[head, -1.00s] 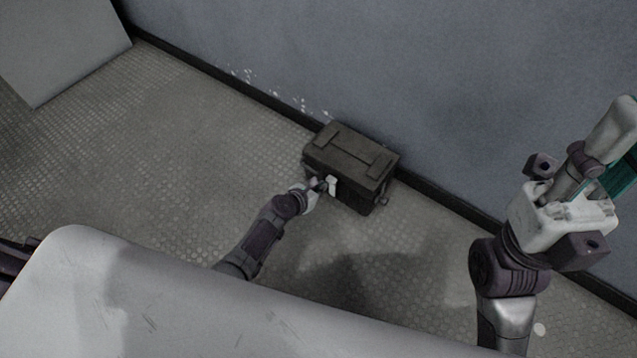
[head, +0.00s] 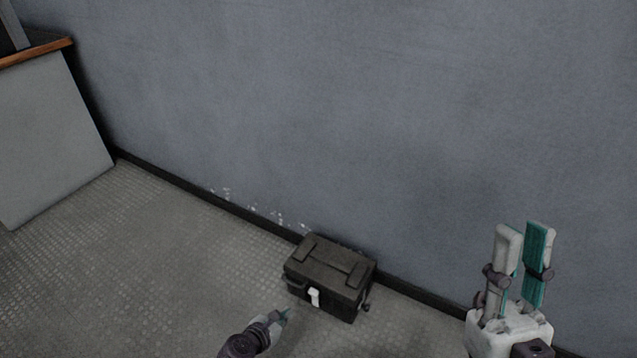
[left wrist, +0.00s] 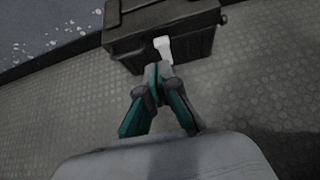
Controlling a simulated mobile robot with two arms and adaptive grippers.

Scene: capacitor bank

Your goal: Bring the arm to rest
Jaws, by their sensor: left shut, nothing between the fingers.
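My left gripper (head: 281,316) is shut and empty, in front of and a little left of a dark box. In the left wrist view its fingertips (left wrist: 158,70) meet just short of the box's white latch; I cannot tell the exact gap there. In the head view the gripper stands apart from the box. The dark box (head: 330,265) sits on the floor against the wall with its lid down; it also shows in the left wrist view (left wrist: 190,42). The white latch (head: 314,297) is on its front. My right gripper (head: 523,240) is raised at the right, open and empty, fingers pointing up.
A grey wall (head: 330,110) with a dark skirting runs behind the box. A pale panel (head: 50,135) with a brown top edge stands at the far left. The textured floor (head: 150,270) left of the box is clear.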

